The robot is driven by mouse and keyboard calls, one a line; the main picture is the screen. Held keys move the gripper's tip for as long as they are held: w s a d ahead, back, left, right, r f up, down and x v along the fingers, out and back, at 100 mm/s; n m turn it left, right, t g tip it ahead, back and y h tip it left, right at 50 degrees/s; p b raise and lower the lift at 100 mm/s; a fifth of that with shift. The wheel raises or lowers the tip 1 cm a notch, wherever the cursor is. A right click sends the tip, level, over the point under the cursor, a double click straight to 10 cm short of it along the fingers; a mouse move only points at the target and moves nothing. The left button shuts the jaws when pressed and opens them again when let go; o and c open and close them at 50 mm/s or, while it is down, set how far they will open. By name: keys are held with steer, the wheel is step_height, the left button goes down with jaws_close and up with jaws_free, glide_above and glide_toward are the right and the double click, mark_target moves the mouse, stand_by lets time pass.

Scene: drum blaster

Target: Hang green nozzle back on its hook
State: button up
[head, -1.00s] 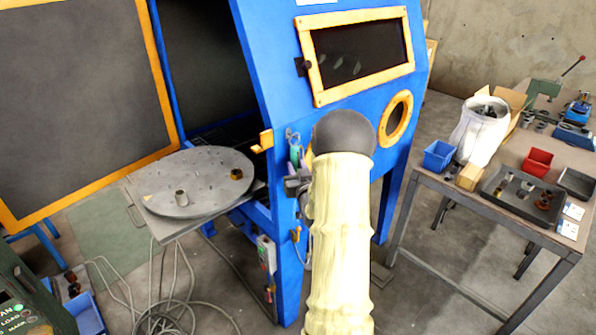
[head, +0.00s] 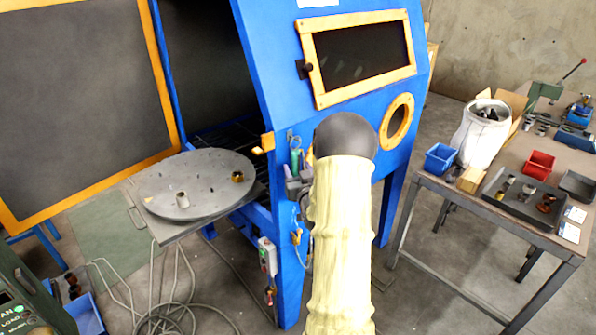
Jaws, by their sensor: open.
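The green nozzle (head: 296,158) is small in the head view. It is upright against the blue cabinet's front post, just right of the orange latch. A small dark bracket shows at its top; I cannot make out whether the nozzle rests on a hook. My gripper (head: 296,184) is dark grey, open, and just below the nozzle, close to the post. My cream-sleeved arm hides part of the gripper. I cannot tell whether the fingers touch the nozzle.
The blue cabinet (head: 275,85) stands open on its left side. A round turntable (head: 205,203) with small parts juts out at left. A control box (head: 267,256) and an orange-tipped hose (head: 296,237) are below. A workbench (head: 480,207) stands right.

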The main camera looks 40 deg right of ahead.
steer(key=b+v, duration=1.1)
steer(key=v, duration=0.3)
steer(key=shift+s+a+f, duration=0.25)
steer(key=shift+f, duration=0.05)
steer(key=shift+s+b, duration=0.1)
steer(key=shift+b, duration=0.8)
steer(key=b, duration=0.2)
steer(key=shift+s+a+b, duration=0.1)
steer(key=shift+s+b, duration=0.1)
steer(key=shift+b, duration=0.2)
steer(key=b+v, duration=0.2)
steer(key=b, duration=0.3)
steer(key=shift+r, duration=0.15)
